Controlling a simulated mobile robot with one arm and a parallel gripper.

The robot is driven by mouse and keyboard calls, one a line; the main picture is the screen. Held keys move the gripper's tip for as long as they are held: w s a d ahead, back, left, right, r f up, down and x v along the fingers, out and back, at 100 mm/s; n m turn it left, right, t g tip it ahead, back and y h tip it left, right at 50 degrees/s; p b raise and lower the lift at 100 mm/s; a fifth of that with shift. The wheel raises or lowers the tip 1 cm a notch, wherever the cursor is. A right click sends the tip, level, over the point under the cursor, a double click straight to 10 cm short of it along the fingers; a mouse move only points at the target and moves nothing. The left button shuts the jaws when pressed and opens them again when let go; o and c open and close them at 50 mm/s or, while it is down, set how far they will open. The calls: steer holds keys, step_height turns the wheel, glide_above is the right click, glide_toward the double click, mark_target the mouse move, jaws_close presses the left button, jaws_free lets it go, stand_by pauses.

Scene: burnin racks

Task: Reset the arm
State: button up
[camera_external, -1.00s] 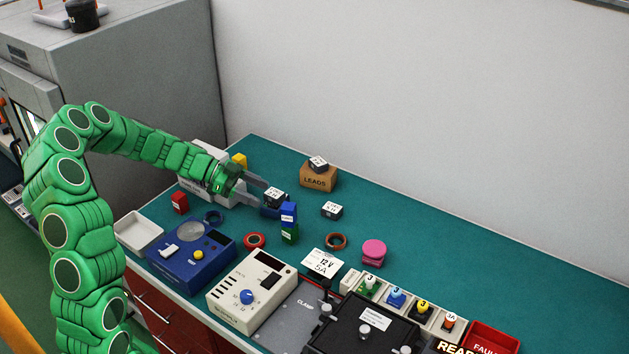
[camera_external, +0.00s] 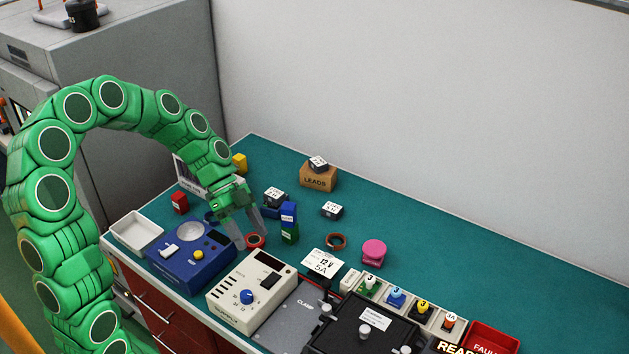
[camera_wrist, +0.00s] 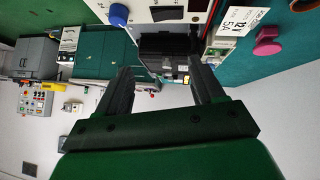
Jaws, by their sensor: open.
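My gripper (camera_external: 252,228) hangs over the back left of the teal bench, its grey fingers apart and pointing down toward the front right. It is empty. A red ring (camera_external: 256,241) lies close by the fingertips in the external view; I cannot tell whether they touch.
A blue device (camera_external: 190,262), a cream power unit (camera_external: 236,300) and a white tray (camera_external: 136,228) line the front edge. A LEADS box (camera_external: 318,179) with a dark block on top stands at the back. The bench's back right is clear.

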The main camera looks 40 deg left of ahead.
steer(key=s+a+r+n+y, duration=0.2)
steer(key=s+a+y, duration=0.15)
steer(key=s, duration=0.35)
steer(key=s+a+r+n+g+y, duration=0.1)
steer(key=s+a+r+n+y, duration=0.2)
steer(key=s, duration=0.4)
steer(key=s+a+n+y, duration=0.1)
steer(key=s+a+y, duration=0.35)
steer(key=s, duration=0.25)
steer(key=s+d+n, duration=0.1)
steer(key=n, duration=0.2)
steer(key=s+d+f+n+h, duration=0.1)
steer(key=d+n, duration=0.1)
steer(key=n, duration=0.2)
steer(key=s+d+n+t+h, duration=0.1)
steer(key=n, duration=0.2)
steer(key=shift+s+d+f, duration=0.15)
steer(key=shift+s+f, duration=0.15)
steer(key=shift+s, duration=0.1)
